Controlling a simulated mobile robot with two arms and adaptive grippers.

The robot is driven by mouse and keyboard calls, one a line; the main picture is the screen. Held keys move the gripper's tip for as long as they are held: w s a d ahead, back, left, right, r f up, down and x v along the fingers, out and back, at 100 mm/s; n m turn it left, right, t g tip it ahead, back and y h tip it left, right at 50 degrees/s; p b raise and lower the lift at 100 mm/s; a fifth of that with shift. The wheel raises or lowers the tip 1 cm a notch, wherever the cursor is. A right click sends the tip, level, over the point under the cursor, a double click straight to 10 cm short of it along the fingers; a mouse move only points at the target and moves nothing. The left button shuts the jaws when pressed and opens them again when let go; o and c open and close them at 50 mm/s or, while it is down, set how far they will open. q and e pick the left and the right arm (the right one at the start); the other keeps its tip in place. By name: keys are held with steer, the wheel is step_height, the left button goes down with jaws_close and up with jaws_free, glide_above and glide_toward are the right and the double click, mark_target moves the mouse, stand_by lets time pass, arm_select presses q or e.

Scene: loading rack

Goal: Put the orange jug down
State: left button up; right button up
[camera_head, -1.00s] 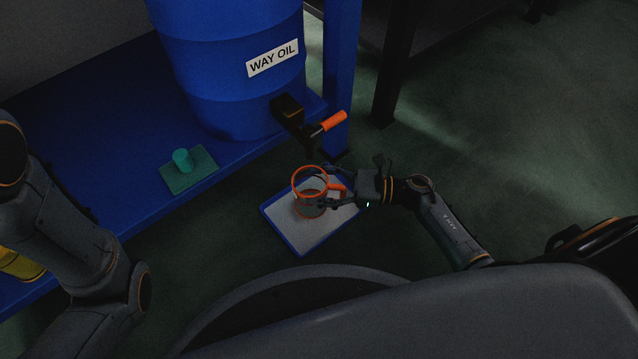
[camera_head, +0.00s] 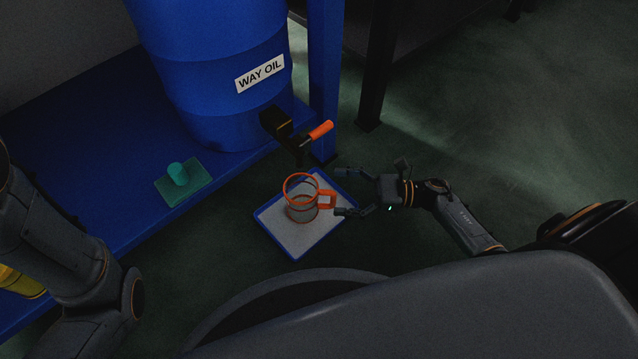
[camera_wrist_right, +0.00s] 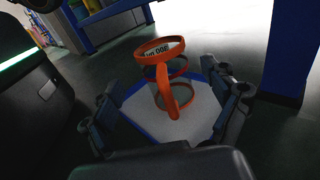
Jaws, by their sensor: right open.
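The orange jug (camera_head: 302,206), a clear-walled vessel with orange rims and an orange handle, stands upright on a white tray with a blue rim (camera_head: 293,254). My right gripper (camera_head: 340,191) is open, its fingers to the right of the handle and apart from it. In the right wrist view the jug (camera_wrist_right: 167,92) stands on the tray (camera_wrist_right: 205,112) beyond the open fingers, its handle facing me. My left arm shows at the left edge of the head view, but its gripper is out of the picture.
A blue drum labelled WAY OIL (camera_head: 215,100) stands on a blue shelf (camera_head: 110,190). Its tap with an orange lever (camera_head: 320,131) juts out behind the jug. A teal cylinder (camera_head: 178,173) sits on a teal pad. A blue post (camera_head: 323,80) stands behind the tray. Floor right of the tray is clear.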

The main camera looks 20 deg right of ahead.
steer(key=shift+p+v, duration=0.45)
steer(key=shift+v, duration=1.9)
